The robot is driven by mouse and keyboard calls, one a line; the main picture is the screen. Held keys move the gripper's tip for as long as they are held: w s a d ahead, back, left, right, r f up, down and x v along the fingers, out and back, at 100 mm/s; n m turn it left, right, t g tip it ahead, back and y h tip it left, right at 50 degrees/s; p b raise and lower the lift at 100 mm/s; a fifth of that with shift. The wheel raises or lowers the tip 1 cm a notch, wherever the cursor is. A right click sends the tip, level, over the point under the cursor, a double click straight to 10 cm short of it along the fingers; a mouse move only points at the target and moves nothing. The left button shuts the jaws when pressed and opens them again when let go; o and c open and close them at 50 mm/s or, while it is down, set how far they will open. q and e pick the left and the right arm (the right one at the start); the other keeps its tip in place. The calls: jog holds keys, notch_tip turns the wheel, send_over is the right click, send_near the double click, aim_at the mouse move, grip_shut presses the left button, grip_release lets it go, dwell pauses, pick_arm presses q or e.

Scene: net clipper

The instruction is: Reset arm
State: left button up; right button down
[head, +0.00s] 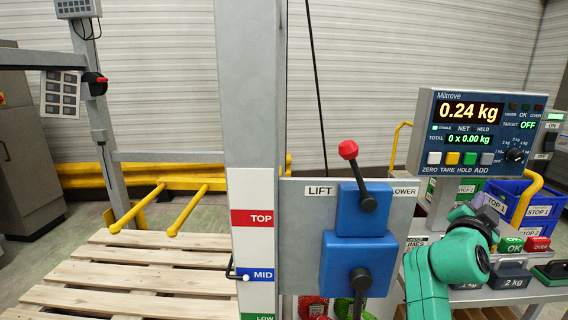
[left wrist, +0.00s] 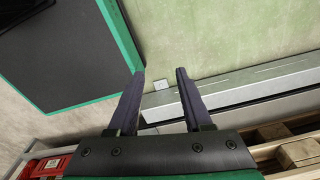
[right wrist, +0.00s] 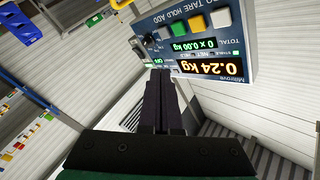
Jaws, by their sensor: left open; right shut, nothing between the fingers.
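My right arm, green, shows at the lower right of the head view, in front of the scale stand. Its gripper is mostly hidden there by the arm. In the right wrist view my right gripper (right wrist: 160,84) is shut with nothing between its fingers. It points toward the scale display (right wrist: 195,45), which appears upside down and apart from the fingertips. My left gripper (left wrist: 160,72) shows only in the left wrist view. It is open and empty, with a bare greenish surface and a pale ledge (left wrist: 235,92) beyond its fingers.
In the head view the scale display (head: 474,133) reads 0.24 kg. A lift lever with a red knob (head: 348,150) stands on a blue box left of my right arm. A grey post (head: 250,80) rises at the middle. A wooden pallet (head: 130,262) lies at the left.

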notch_tip(320, 180, down, 16)
jog(key=s+a+r+n+g+y, duration=0.1)
jog(key=s+a+n+g+y, duration=0.1)
jog(key=n+y, duration=0.3)
jog(key=s+a+f+n+g+y, duration=0.45)
jog(key=s+a+f+n, duration=0.3)
jog(key=s+f, duration=0.35)
jog(key=s+a+f+n+g+y, duration=0.4)
jog(key=s+a+f+n+y, duration=0.15)
jog(key=s+a+f, duration=0.5)
jog(key=s+d+f+h, duration=0.1)
jog(key=s+f, duration=0.1)
jog(key=f, duration=1.1)
jog(key=s+d+f, duration=0.1)
jog(key=s+f, duration=0.1)
jog(key=f, duration=1.1)
pick_arm(q)
jog(key=shift+w+d+r, duration=0.1)
jog(key=shift+w+d, duration=1.1)
jog(key=shift+w, duration=0.05)
pick_arm(e)
jog(key=s+d+f+g, duration=0.2)
jog(key=s+f, duration=1)
jog(key=s, duration=0.3)
jog(key=shift+s+d, duration=0.25)
jog(key=shift+d, duration=0.1)
jog(key=shift+f, duration=0.1)
